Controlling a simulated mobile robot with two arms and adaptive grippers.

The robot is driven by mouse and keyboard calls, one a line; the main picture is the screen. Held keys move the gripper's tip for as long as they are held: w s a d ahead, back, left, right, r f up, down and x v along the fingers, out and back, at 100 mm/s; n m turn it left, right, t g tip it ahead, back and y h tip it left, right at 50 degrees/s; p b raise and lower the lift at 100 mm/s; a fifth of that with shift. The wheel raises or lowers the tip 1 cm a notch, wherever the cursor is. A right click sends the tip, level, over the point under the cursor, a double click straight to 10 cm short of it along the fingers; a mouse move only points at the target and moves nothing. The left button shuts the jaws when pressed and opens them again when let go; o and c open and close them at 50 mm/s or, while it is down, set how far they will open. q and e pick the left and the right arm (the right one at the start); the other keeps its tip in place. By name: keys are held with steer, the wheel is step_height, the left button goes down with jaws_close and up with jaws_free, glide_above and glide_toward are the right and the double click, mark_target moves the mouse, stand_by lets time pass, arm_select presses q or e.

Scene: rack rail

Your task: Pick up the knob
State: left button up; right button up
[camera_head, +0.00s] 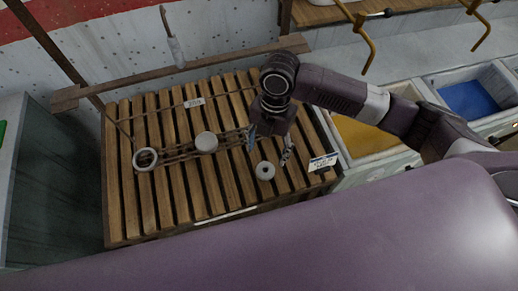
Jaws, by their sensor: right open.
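A small round, light grey piece with a dark centre (265,171), which looks like the knob, sits on the wooden slatted top (222,185) near its right side. My right gripper (268,148) hangs above and just behind it, pointing down. Its fingers are spread apart with nothing between them. Whether the fingertips touch the piece cannot be told. My left gripper is not in view.
A pale round cylinder (206,142) and a white round cup with dark contents (145,159) stand to the left on the slats. White labels lie at the back (194,102) and right edge (322,162). Bins with yellow (368,136) and blue (470,98) insides stand right.

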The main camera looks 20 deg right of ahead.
mark_target(266, 172)
steer(key=shift+w+d, duration=0.15)
steer(key=shift+s+a+f+p, duration=0.2)
steer(key=shift+s+f+p, duration=0.25)
steer(key=shift+s+f, duration=0.55)
step_height(266, 172, down, 2)
steer(key=shift+s+a+f+p, duration=0.1)
steer(key=shift+f+p, duration=0.05)
steer(key=shift+p, duration=0.5)
step_height(266, 172, down, 3)
steer(key=shift+a+r, duration=0.1)
steer(key=shift+r, duration=0.05)
steer(key=c, duration=1.4)
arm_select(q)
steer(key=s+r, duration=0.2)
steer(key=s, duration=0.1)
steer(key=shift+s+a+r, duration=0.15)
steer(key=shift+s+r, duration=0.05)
arm_select(e)
steer(key=shift+o, duration=0.2)
